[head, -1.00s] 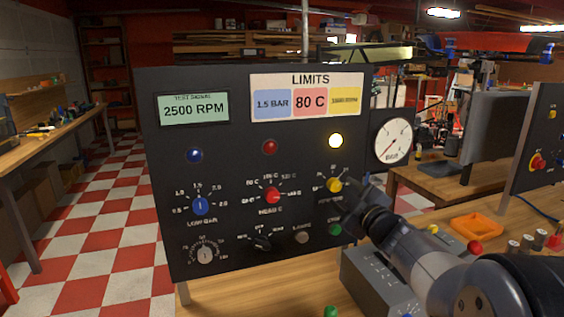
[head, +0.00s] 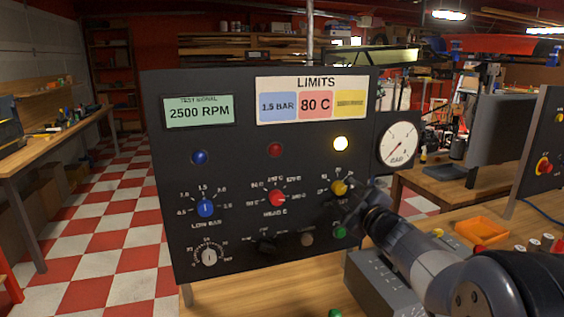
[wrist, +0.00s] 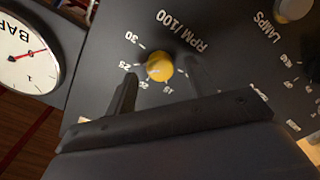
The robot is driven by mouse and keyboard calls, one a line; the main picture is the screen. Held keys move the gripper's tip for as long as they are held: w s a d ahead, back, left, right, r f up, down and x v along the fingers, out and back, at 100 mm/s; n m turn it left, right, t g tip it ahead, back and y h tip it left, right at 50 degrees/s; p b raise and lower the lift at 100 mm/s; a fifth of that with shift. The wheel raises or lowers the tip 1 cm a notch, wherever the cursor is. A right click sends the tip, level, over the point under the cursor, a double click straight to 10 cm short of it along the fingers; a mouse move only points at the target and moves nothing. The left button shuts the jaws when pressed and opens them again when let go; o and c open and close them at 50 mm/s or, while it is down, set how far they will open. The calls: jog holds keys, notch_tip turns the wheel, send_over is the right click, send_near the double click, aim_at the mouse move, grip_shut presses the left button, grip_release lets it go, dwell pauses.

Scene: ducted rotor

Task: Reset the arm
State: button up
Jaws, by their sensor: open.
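My gripper (head: 352,205) is at the lower right of the black panel (head: 225,140), by the yellow RPM/100 knob (head: 340,188). In the wrist view my gripper (wrist: 160,85) is open. Its dark fingers are spread, with the yellow knob (wrist: 160,67) showing between and a little beyond their tips. I see no finger closed on the knob; whether a finger touches it I cannot tell. My arm reaches in from the lower right and covers part of the panel's lower right corner.
A yellow lamp (head: 341,143) is lit; the blue lamp (head: 199,157) and red lamp (head: 275,150) look dark. A BAR gauge (head: 398,142) sits right of the panel.

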jog(key=v, duration=0.8)
jog(key=x, duration=1)
jog(key=shift+w+a, duration=0.1)
jog(key=shift+w, duration=0.05)
jog(key=shift+r+m+p, duration=0.25)
jog(key=shift+m+p, duration=0.35)
jog(key=shift+p, duration=0.2)
jog(key=shift+m+p, duration=0.9)
jog(key=shift+m, duration=0.2)
jog(key=m+p, duration=0.6)
jog(key=shift+s+f+m, duration=0.15)
jog(key=shift+s+m, duration=0.15)
jog(key=shift+s, duration=0.05)
jog(key=b+v, duration=0.1)
jog(key=v, duration=1)
jog(key=shift+s+a+b, duration=0.25)
jog(key=shift+s+b, duration=0.05)
jog(key=shift+s, duration=0.15)
